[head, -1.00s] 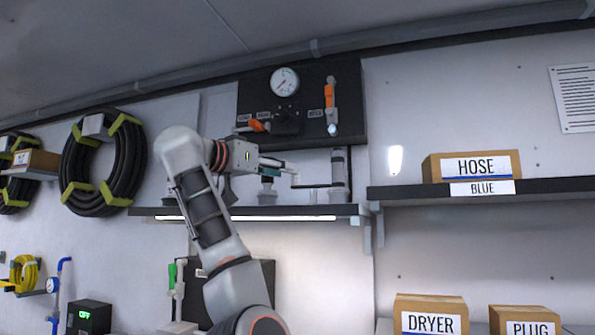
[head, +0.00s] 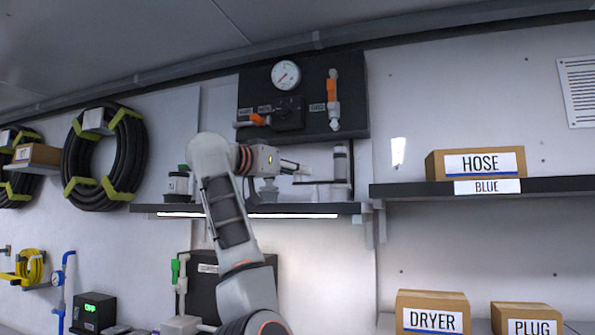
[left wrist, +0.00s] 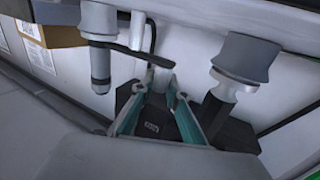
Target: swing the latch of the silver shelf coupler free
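A grey upright cylinder, which I take to be the silver shelf coupler (head: 340,164), stands at the right end of the lit shelf. In the left wrist view the coupler (left wrist: 100,62) is at upper left, and a dark flat latch arm (left wrist: 132,52) reaches from it towards my fingers. My left gripper (head: 302,168) is just left of the coupler, above the shelf. In the left wrist view its teal-lined fingers (left wrist: 153,84) are apart, with the latch's free end near their tips. I cannot tell whether they touch. My right gripper is not in view.
A second silver fitting (left wrist: 245,60) stands close beside my fingers. A dark panel with a gauge (head: 286,74) and orange-handled valves hangs above the shelf (head: 290,209). A green-topped container (head: 178,184) stands at the shelf's left. A HOSE box (head: 476,163) sits further right.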

